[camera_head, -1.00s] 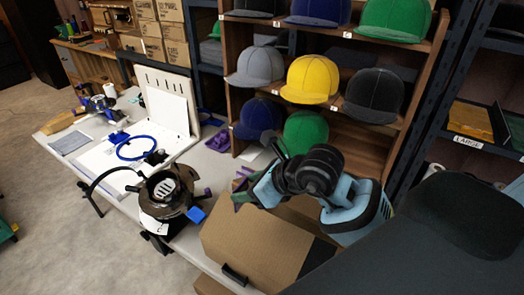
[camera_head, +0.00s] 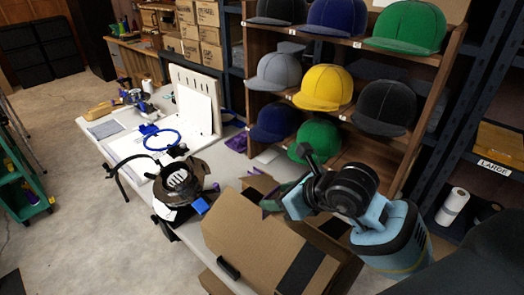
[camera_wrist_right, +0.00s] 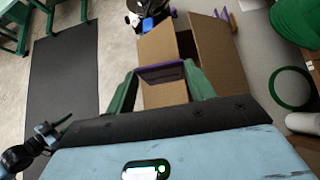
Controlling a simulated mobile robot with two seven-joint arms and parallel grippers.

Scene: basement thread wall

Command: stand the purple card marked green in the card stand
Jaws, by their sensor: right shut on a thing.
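My right gripper (camera_head: 274,203) is over the cardboard box in the head view. In the right wrist view its green fingers (camera_wrist_right: 161,88) are shut on a dark panel with purple edges, which I take for the purple card (camera_wrist_right: 163,74). Its marking cannot be read. In the head view the card is mostly hidden by the gripper. A purple object (camera_head: 237,142) lies on the table by the shelf; I cannot tell whether it is the card stand. A black and pale blue part, likely my left gripper (camera_wrist_right: 50,130), shows small at the lower left of the wrist view.
The open cardboard box (camera_head: 250,235) stands at the table's near end. A black device (camera_head: 181,185) is left of it, with a blue hoop (camera_head: 162,140) and a white board (camera_head: 195,105) beyond. The shelf (camera_head: 437,80) of caps rises behind.

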